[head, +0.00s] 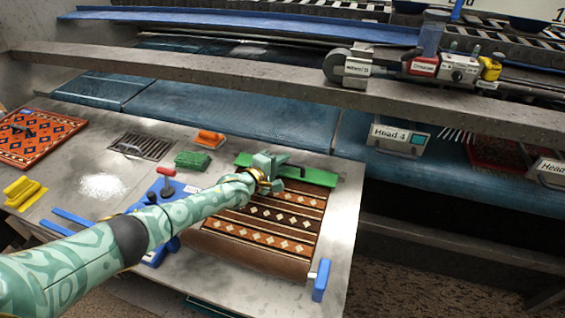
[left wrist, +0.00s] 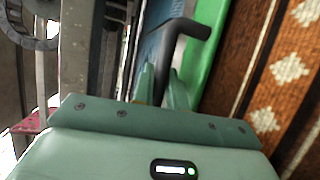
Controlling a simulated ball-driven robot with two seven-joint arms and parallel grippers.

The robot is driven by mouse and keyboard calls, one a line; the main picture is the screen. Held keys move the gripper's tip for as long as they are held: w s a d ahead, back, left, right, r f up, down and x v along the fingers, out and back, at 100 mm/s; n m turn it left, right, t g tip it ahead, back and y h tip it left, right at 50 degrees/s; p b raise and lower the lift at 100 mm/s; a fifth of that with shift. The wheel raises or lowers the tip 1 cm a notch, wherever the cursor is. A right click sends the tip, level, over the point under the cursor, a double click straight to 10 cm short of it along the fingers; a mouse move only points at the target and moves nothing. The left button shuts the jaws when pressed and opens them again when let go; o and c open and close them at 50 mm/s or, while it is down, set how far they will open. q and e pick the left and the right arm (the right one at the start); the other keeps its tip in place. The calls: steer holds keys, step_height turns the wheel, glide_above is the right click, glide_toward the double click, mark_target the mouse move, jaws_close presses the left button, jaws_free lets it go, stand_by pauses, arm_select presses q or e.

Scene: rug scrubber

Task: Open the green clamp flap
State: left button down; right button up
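The green clamp flap (head: 318,177) is a long green bar across the top end of a striped brown rug on the bench. In the left wrist view the flap (left wrist: 207,45) runs beside the rug, and its black bent handle (left wrist: 184,27) sticks out toward the camera. My left gripper (head: 270,163) is over the middle of the flap. In the left wrist view its two teal fingers (left wrist: 162,88) are close together, one on each side of the handle's stem, and look shut on it. The flap looks down, along the rug's end. My right gripper is not in view.
The patterned rug (head: 262,225) lies below the flap. A green brush (head: 193,159), an orange brush (head: 209,138), a drain grate (head: 142,146) and a blue device with a red-knobbed lever (head: 166,184) are left of it. A grey beam (head: 230,75) crosses behind.

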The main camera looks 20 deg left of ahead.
arm_select(q)
steer(key=shift+r, duration=0.1)
steer(key=shift+w+r+g, duration=0.2)
steer(key=shift+w+g, duration=0.05)
steer(key=shift+g, duration=0.25)
steer(key=g, duration=0.1)
steer(key=w+n+g+b, duration=0.1)
steer(key=shift+w+r+g+y, duration=0.2)
steer(key=shift+r+g+y, duration=0.1)
steer(key=shift+r+y, duration=0.1)
steer(key=shift+w+r+n+g+p, duration=0.35)
steer(key=shift+w+n+g+p, duration=0.1)
steer(key=shift+g, duration=0.45)
steer(key=shift+w+g+p, duration=0.3)
steer(key=shift+g+p, duration=0.1)
steer(key=shift+g, duration=0.2)
steer(key=c, duration=1.4)
jaws_free()
steer(key=shift+w+f, duration=0.1)
